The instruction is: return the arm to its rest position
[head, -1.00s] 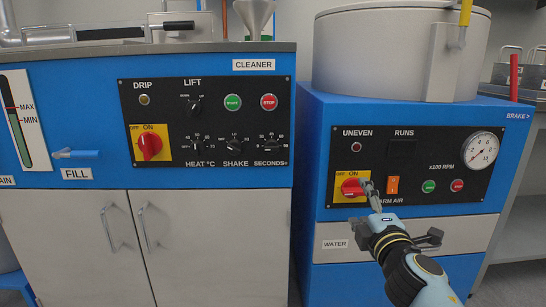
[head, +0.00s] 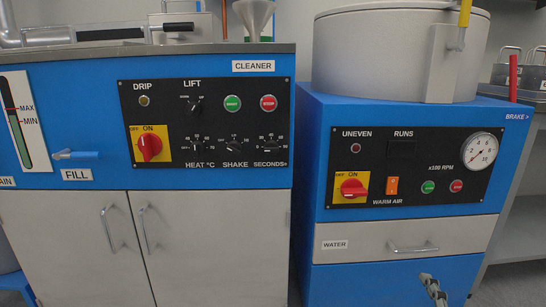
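My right gripper (head: 433,290) shows only as dark grey fingertips at the bottom edge of the head view, right of centre. It is in front of the lower blue panel of the right-hand machine, below the drawer handle, and appears to touch nothing. Whether its fingers are open or shut is unclear, and the rest of the arm is out of the frame. My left gripper is not in view. The red rotary switch (head: 353,187) on its yellow plate is fully visible, with no gripper at it.
The right-hand machine has an orange rocker switch (head: 392,185), a dial gauge (head: 480,151) and a WATER drawer with a protruding handle (head: 413,250). The cleaner's cabinet (head: 70,230) stands at left, with a FILL lever (head: 75,154) jutting out. A narrow gap separates the machines.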

